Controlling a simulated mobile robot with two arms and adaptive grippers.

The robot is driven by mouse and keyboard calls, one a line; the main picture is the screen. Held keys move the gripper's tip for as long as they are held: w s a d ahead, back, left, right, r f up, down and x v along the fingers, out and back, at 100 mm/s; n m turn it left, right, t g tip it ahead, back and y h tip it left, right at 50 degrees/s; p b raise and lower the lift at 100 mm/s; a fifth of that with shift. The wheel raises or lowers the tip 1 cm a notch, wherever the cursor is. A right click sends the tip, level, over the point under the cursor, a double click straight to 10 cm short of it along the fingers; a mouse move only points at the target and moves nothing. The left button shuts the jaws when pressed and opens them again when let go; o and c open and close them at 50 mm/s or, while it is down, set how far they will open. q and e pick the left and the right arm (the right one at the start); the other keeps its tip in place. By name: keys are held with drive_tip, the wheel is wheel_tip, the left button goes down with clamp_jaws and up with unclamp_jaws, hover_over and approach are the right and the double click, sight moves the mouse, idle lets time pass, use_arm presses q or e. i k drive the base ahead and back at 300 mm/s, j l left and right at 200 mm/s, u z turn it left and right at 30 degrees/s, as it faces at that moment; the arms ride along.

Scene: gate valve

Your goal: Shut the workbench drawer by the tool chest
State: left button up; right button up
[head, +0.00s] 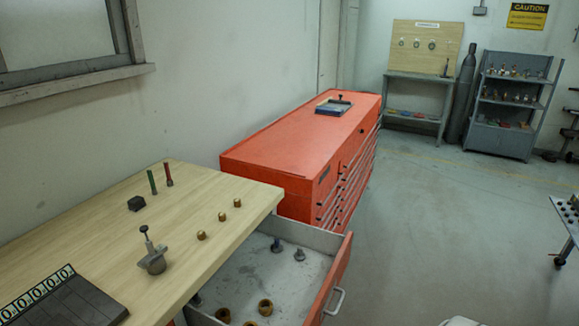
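The workbench (215,188) has a light wood top and stands at the lower left. Its drawer (343,268) is pulled well out to the right, with a red-orange front and a silver handle (335,301) on the outer face. Grey bolts (277,245) and several brass nuts (265,307) lie inside the grey drawer. The red-orange tool chest (290,150) stands just behind the drawer, against the wall. Its own drawers look shut. The near end of the workbench drawer is cut off by the picture's lower edge.
A gate valve part (152,260), brass rings (201,235), red and green tools and a dark tray (70,305) are on the bench. The floor (440,235) right of the drawer is open. A cart (568,222) stands at the right edge, shelves (508,100) at the back.

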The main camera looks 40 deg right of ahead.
sight(302, 293)
drive_tip(key=z, duration=1.7)
